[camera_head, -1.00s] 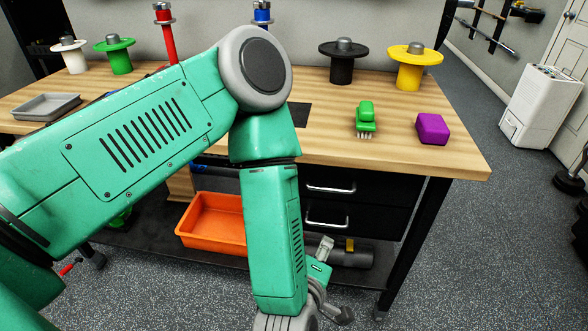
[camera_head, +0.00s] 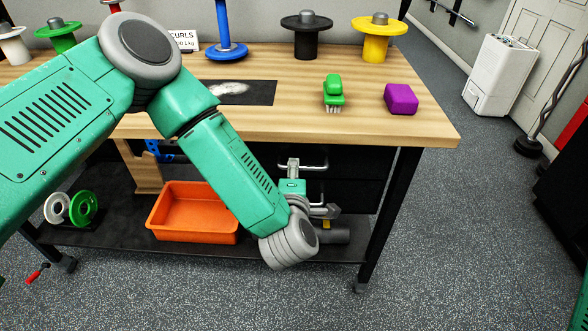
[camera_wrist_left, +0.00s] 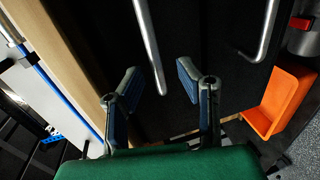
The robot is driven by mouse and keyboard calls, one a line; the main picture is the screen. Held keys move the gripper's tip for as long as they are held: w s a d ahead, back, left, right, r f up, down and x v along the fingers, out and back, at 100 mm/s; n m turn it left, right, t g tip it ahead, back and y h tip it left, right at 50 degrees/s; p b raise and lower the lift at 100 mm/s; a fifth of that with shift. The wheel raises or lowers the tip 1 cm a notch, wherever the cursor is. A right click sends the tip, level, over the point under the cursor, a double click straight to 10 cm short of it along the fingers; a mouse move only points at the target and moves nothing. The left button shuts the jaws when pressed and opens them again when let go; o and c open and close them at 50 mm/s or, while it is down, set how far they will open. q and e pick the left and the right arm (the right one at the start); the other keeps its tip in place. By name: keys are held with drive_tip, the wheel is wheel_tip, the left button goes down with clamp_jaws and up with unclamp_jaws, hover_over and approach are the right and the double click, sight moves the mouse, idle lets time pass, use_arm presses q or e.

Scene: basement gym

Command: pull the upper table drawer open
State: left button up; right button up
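The upper drawer (camera_head: 350,163) is a black front under the wooden tabletop, with a silver bar handle (camera_head: 316,166). It looks closed, though my arm hides its left part. The lower drawer's handle (camera_head: 319,195) is partly covered by my gripper. My left gripper (camera_head: 290,163) is at the left end of the upper handle. In the left wrist view the gripper (camera_wrist_left: 157,72) is open, with its fingers apart on either side of the upper handle (camera_wrist_left: 147,40). Contact cannot be told. The lower handle (camera_wrist_left: 265,30) is to the right there. My right gripper is out of view.
On the workbench (camera_head: 430,130) are a green brush (camera_head: 333,92), a purple block (camera_head: 401,98) and weight plates on stands. An orange bin (camera_head: 195,210) and a dark cylinder (camera_head: 335,235) lie on the lower shelf.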

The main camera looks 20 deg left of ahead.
use_arm(q)
drive_tip(key=shift+w+d+f, duration=0.1)
drive_tip(key=shift+w+d, duration=0.2)
drive_tip(key=shift+w, duration=0.4)
drive_tip(key=shift+w+d+f, duration=0.1)
drive_tip(key=shift+w+d, duration=0.15)
drive_tip(key=shift+w, duration=0.4)
drive_tip(key=shift+a, duration=0.65)
drive_tip(key=shift+c, duration=0.8)
drive_tip(key=shift+a, duration=0.1)
clamp_jaws()
drive_tip(key=shift+d+f, duration=0.1)
drive_tip(key=shift+d, duration=0.25)
drive_tip(key=shift+o, duration=0.2)
unclamp_jaws()
drive_tip(key=shift+s+d, duration=0.1)
drive_tip(key=shift+s, duration=0.1)
drive_tip(key=shift+o, duration=0.6)
drive_tip(key=shift+w+d, duration=0.1)
drive_tip(key=shift+w, duration=0.05)
